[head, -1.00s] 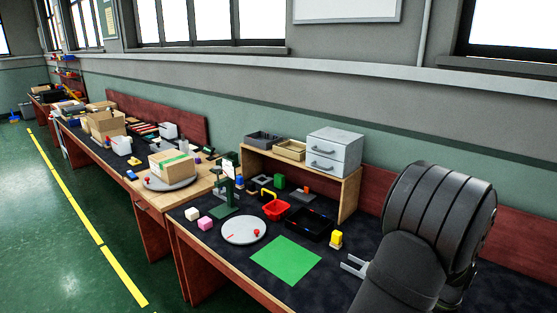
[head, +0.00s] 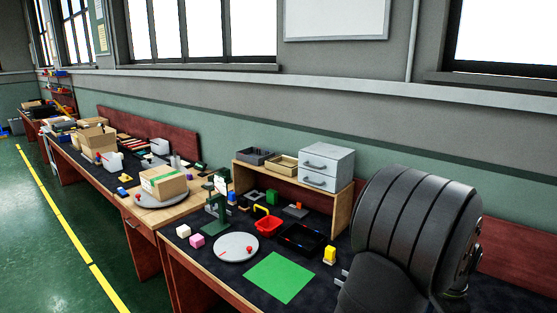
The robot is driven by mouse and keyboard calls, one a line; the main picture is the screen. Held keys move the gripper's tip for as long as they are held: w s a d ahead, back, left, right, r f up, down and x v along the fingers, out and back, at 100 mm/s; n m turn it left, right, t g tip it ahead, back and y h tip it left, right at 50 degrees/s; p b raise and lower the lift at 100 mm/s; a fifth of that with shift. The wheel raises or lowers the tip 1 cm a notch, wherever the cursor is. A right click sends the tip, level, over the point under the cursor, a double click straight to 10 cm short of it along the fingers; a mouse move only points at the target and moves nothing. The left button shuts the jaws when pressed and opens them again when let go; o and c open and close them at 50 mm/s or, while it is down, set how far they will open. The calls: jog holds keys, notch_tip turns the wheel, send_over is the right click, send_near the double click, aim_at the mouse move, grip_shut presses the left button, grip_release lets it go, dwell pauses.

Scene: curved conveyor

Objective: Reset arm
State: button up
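My gripper (head: 341,277) shows at the lower right of the head view, beside the green mat, mostly hidden behind my own dark arm. Only small pale finger parts stick out to the left of the arm. I cannot tell whether the fingers are apart or together. No object shows at the visible finger parts.
On the dark worktop are a green mat (head: 280,278), a grey round plate (head: 223,247), a red basket (head: 268,226), a black tray (head: 314,240), a yellow block (head: 330,255) and pink (head: 197,241) and white (head: 183,231) cubes. A wooden shelf (head: 347,205) bears grey drawers (head: 325,168).

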notch_tip(320, 180, down, 12)
jog(key=shift+f, duration=0.1)
jog(key=shift+s+a, duration=0.7)
jog(key=o, duration=1.1)
jog(key=shift+c, duration=0.2)
notch_tip(320, 180, up, 22)
jog(key=w+d+m, duration=0.2)
jog(key=m, duration=0.7)
notch_tip(320, 180, down, 10)
jog(key=shift+d, duration=0.2)
jog(key=shift+r, duration=0.25)
